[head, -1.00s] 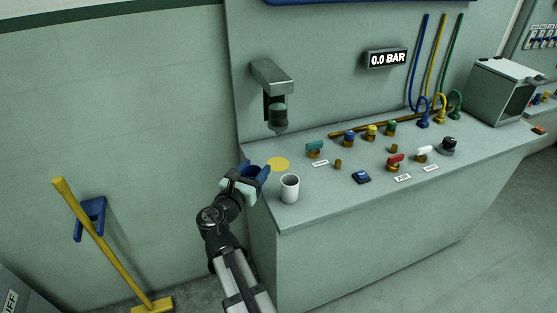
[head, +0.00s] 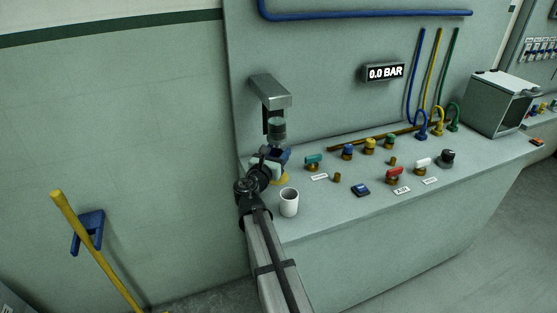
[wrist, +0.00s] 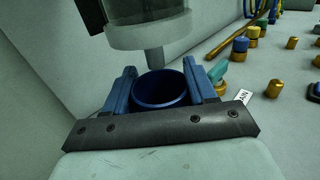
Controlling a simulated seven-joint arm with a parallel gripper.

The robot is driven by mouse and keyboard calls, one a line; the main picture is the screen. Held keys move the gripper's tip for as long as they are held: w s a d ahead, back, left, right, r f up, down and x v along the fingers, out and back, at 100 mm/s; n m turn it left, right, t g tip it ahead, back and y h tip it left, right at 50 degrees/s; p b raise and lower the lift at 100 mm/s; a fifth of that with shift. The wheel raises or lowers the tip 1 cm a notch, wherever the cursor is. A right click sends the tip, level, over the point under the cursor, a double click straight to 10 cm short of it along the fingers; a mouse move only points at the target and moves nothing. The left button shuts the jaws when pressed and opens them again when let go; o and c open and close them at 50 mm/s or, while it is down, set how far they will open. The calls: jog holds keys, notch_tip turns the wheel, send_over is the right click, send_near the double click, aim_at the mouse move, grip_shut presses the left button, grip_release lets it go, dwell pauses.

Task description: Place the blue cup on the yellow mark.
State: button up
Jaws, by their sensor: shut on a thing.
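The blue cup (wrist: 160,96) is upright between the two blue fingers of my gripper (head: 275,154), which is shut on it. In the wrist view its open rim faces up, right under the spout of the dispenser (wrist: 147,30). In the head view my gripper and wrist largely hide the cup, and I cannot tell cup from fingers there. The yellow mark (head: 281,181) lies on the bench top, partly hidden behind and below my gripper. The cup appears held above the bench near the mark; the exact gap is unclear.
A white cup (head: 289,202) stands just right of my arm, near the bench's front edge. The dispenser (head: 272,92) overhangs from the back panel. Valves with coloured knobs (head: 369,145) and a blue switch (head: 361,190) fill the bench to the right.

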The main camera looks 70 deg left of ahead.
jog(key=shift+w+a, duration=0.2)
jog(key=shift+w+a+f, duration=0.1)
jog(key=shift+w+f, duration=0.05)
jog(key=shift+f, duration=0.75)
jog(key=shift+w+a+f, duration=0.1)
jog(key=shift+f, duration=0.75)
jog(key=shift+f, duration=0.15)
jog(key=o, duration=1.1)
jog(key=shift+o, duration=0.2)
jog(key=shift+s+d, duration=0.2)
jog(key=v, duration=1.1)
jog(key=shift+s+d, duration=0.15)
